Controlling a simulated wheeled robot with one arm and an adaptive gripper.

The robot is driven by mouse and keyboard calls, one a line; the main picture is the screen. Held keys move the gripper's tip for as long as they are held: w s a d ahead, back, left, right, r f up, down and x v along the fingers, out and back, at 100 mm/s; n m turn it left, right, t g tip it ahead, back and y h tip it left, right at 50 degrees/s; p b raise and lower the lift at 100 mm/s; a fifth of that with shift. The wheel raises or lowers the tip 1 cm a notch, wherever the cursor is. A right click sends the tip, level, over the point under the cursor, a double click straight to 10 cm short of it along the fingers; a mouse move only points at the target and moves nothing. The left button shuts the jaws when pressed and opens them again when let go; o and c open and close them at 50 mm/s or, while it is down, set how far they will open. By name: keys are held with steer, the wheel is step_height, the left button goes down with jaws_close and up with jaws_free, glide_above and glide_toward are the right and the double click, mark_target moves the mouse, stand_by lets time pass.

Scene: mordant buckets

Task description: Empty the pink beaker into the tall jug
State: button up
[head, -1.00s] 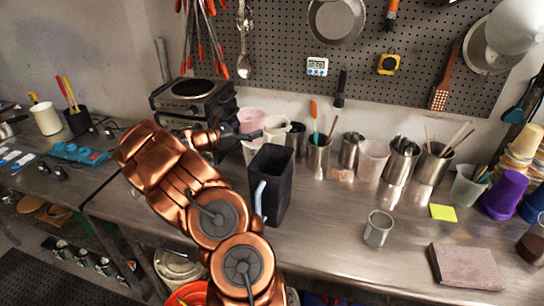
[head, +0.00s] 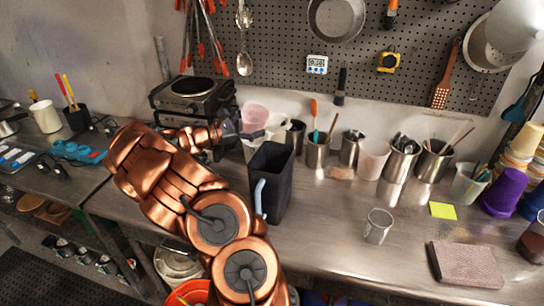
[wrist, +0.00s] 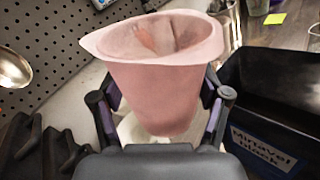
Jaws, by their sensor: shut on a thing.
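The pink beaker (head: 254,115) is a translucent cup with a pouring lip, held above the bench behind the tall jug. In the wrist view the pink beaker (wrist: 160,85) fills the middle, mouth up. My gripper (head: 262,134) is shut around it; in the wrist view the fingers of my gripper (wrist: 160,112) grip both sides. An orange patch shows through the beaker; I cannot tell its contents. The tall jug (head: 273,185) is black and square with a pale blue handle, upright on the bench. In the wrist view the labelled jug (wrist: 270,105) stands at right, apart from the beaker.
A hot plate (head: 192,95) stands behind my arm. A white container (head: 276,127) and several steel utensil pots (head: 317,152) line the back wall. A small metal cup (head: 378,226) stands right of the jug. The front bench around that cup is mostly clear.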

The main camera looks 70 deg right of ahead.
mark_target(260, 123)
steer(key=shift+s+a+r+m, duration=0.35)
steer(key=shift+s+r+m, duration=0.25)
steer(key=shift+m, duration=0.5)
steer(key=shift+s+a+f+b, duration=0.1)
steer(key=shift+f+b, duration=0.05)
steer(key=shift+b, duration=0.45)
steer(key=shift+s+a+r+m+b, duration=0.2)
steer(key=shift+m+b, duration=0.3)
steer(key=shift+b, duration=0.1)
steer(key=shift+s+a+r+m+b, duration=0.15)
steer(key=shift+r+m+b, duration=0.05)
steer(key=shift+m+b, duration=0.35)
steer(key=shift+s+f+m+b, duration=0.1)
steer(key=shift+f+m+b, duration=0.15)
steer(key=shift+m+b, duration=0.85)
steer(key=shift+s+f+m+b, duration=0.1)
steer(key=shift+f+m+b, duration=0.2)
steer(key=shift+b, duration=1.45)
steer(key=shift+a+r+m+b, duration=0.15)
steer(key=shift+r+m+b, duration=0.45)
steer(key=shift+m+b, duration=0.45)
steer(key=shift+s+a+f+m+b, duration=0.1)
steer(key=shift+f+m+b, duration=0.4)
steer(key=shift+b, duration=1.3)
steer(key=shift+s+a+r+m+b, duration=0.55)
steer(key=shift+m+b, duration=0.55)
steer(key=shift+b, duration=0.55)
steer(key=shift+s+f+m+b, duration=0.2)
steer(key=shift+m+b, duration=0.3)
steer(key=shift+b, duration=0.6)
